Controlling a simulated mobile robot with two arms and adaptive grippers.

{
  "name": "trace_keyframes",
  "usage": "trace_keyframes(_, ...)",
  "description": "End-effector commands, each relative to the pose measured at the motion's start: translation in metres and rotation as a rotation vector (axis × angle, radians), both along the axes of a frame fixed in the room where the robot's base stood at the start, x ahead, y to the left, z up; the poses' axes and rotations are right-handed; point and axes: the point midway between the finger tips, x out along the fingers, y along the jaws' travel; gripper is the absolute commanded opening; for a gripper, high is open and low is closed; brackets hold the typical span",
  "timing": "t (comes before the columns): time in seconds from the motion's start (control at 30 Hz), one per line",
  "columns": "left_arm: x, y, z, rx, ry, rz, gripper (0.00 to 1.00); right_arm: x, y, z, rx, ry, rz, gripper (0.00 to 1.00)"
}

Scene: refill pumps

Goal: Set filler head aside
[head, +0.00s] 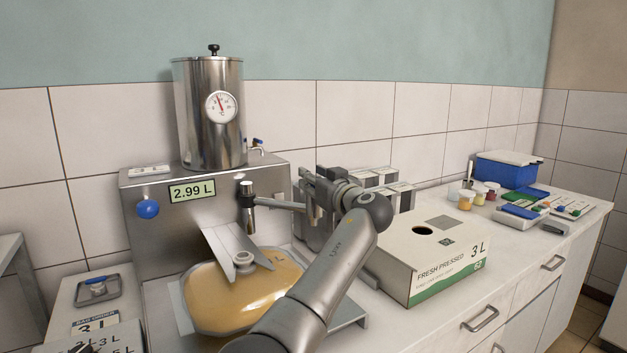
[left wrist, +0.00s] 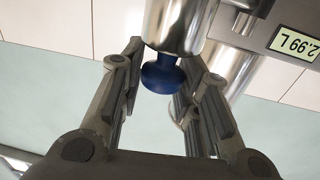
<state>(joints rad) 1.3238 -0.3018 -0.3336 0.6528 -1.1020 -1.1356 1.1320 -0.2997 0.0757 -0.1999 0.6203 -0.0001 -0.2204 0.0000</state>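The filler head (head: 247,194), a chrome cylinder with a dark cap, is at the front of the steel filling machine (head: 150,245), above the bag. In the left wrist view, which is upside down, a chrome cylinder with a blue end (left wrist: 162,75), apparently the filler head, lies between my finger tips. My left gripper (head: 268,203) reaches toward it from the right; in the left wrist view its fingers (left wrist: 160,65) are apart. I cannot tell whether they touch it. A bag of yellow juice (head: 235,303) lies below, its spout by a slanted metal plate (head: 228,243). My right gripper is not in view.
A white "fresh pressed" 3 L box (head: 430,270) with a round hole stands at right. A small tray (head: 97,290) with a blue-topped piece is at left. A blue box (head: 508,169) and small jars stand at the far right. Some counter beside them is clear.

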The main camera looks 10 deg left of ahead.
Motion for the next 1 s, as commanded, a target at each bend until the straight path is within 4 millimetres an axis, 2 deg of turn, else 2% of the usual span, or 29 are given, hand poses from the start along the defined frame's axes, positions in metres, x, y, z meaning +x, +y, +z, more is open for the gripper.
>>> trace_keyframes(0.03,0.000,-0.001,0.002,0.000,-0.003,-0.002,0.39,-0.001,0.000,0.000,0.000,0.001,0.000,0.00)
trace_keyframes(0.1,0.000,0.000,0.002,0.000,-0.002,-0.001,0.47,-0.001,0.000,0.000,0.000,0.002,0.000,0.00)
trace_keyframes(0.13,0.000,0.000,0.001,0.000,-0.002,-0.001,0.48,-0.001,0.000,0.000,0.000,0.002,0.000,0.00)
trace_keyframes(0.57,-0.004,-0.004,0.000,0.001,-0.001,-0.001,0.48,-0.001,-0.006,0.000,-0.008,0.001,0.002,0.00)
trace_keyframes(1.0,-0.045,-0.033,0.000,-0.001,-0.002,-0.002,0.48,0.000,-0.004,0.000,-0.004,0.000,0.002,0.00)
